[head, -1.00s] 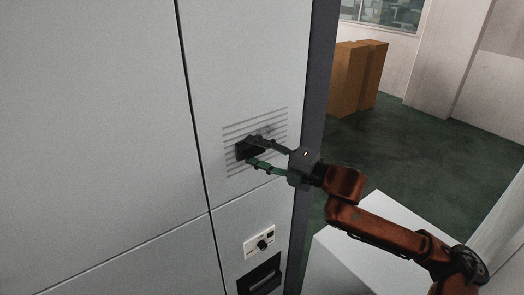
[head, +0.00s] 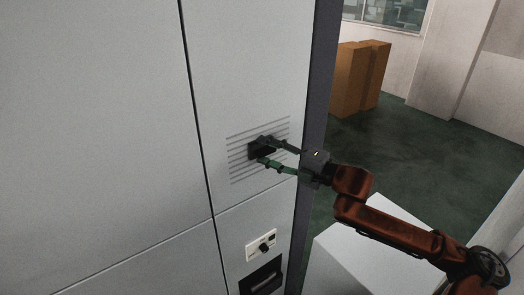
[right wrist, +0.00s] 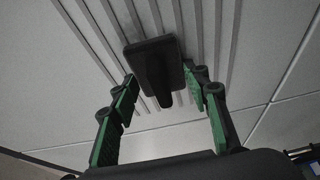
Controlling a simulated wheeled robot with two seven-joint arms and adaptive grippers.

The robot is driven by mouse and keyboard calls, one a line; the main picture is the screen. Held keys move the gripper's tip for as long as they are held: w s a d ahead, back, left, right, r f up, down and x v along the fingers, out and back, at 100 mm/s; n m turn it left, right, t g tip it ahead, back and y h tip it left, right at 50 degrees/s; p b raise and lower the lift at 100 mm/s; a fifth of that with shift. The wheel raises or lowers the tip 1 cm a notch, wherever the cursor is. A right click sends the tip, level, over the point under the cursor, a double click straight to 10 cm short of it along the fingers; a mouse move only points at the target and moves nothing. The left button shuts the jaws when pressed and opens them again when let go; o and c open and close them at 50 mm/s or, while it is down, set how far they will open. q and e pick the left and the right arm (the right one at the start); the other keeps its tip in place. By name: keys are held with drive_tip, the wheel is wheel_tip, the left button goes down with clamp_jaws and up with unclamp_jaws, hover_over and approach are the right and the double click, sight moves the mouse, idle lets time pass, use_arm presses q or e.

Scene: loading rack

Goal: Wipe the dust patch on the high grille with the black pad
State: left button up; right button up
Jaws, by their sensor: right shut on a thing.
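The black pad (head: 257,152) lies against the slatted high grille (head: 237,164) on the pale cabinet front, near the grille's middle. My right gripper (head: 264,149) reaches in from the right and is shut on the pad. In the right wrist view, the pad (right wrist: 140,50) with its black handle sits between the fingers of my gripper (right wrist: 160,82), flat against or very close to the slats. I cannot make out the dust patch clearly; the pad and fingers cover part of the grille. My left gripper is not in view.
Below the grille are a small panel with a black knob (head: 264,248) and a dark recessed slot (head: 262,278). A white box-shaped block (head: 350,255) stands under my right arm. Brown boxes (head: 360,75) stand on the open green floor behind.

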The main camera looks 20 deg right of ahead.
drive_tip(key=shift+w+d+p, duration=0.2)
drive_tip(key=shift+d+p, duration=0.2)
drive_tip(key=shift+d, duration=0.1)
drive_tip(key=shift+w+d+p, duration=0.15)
drive_tip(key=shift+d+p, duration=0.25)
drive_tip(key=shift+d, duration=0.05)
drive_tip(key=d, duration=0.1)
drive_tip(key=w+d, duration=0.1)
drive_tip(key=d, duration=0.1)
drive_tip(key=w+d, duration=0.1)
drive_tip(key=d, duration=0.1)
drive_tip(key=shift+d+p, duration=0.15)
drive_tip(key=shift+p, duration=0.2)
drive_tip(key=shift+f, duration=0.1)
drive_tip(key=s+d+b, duration=0.2)
drive_tip(key=s+b, duration=0.3)
drive_tip(key=b, duration=0.1)
drive_tip(key=shift+s+b, duration=0.3)
drive_tip(key=shift+s, duration=0.05)
